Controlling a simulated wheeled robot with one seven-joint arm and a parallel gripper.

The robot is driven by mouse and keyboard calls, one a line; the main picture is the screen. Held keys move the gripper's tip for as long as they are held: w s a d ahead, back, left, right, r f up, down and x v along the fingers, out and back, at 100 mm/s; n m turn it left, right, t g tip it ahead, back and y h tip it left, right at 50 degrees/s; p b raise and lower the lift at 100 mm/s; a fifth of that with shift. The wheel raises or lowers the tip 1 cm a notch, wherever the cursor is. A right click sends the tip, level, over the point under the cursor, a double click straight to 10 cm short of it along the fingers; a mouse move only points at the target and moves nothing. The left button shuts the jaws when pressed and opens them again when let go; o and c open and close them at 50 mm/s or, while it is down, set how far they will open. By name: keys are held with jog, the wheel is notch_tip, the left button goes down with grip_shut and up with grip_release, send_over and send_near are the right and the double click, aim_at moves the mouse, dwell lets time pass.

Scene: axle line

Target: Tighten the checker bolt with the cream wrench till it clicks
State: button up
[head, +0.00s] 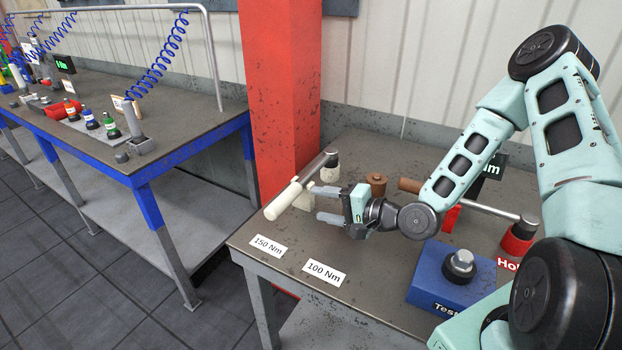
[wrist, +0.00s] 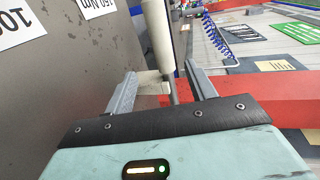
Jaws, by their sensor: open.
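The cream wrench (head: 283,200) lies across a small cream rest at the back left of the near bench, its metal shaft and head reaching back to the right. My gripper (head: 322,203) is open beside the wrench, fingers pointing toward it. In the wrist view the wrench's cream handle (wrist: 156,28) and thin shaft show between and beyond the open fingers (wrist: 160,74); I cannot tell if they touch it. The checker bolt (head: 460,261) is a metal hex head on top of the blue test block (head: 435,277), to the right of my gripper.
A brown-handled wrench (head: 480,207) rests on a red holder (head: 515,243) at the right. A brown knobbed piece (head: 377,180) stands behind my gripper. Labels "150 Nm" (head: 268,246) and "100 Nm" (head: 324,272) lie in front. A red post (head: 281,80) stands behind.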

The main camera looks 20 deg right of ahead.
aim_at(294, 197)
jog(key=x, duration=0.3)
jog(key=shift+r+p, duration=0.15)
jog(key=shift+p, duration=0.15)
jog(key=p+x, duration=0.1)
jog(key=x, duration=0.1)
jog(key=p+x, duration=0.1)
jog(key=x, duration=0.1)
jog(key=shift+w+a+r+p, duration=0.15)
jog(key=shift+w+a+p, duration=0.1)
jog(key=shift+w+p, duration=0.1)
jog(key=shift+w+a, duration=0.15)
jog(key=shift+w, duration=0.15)
grip_shut()
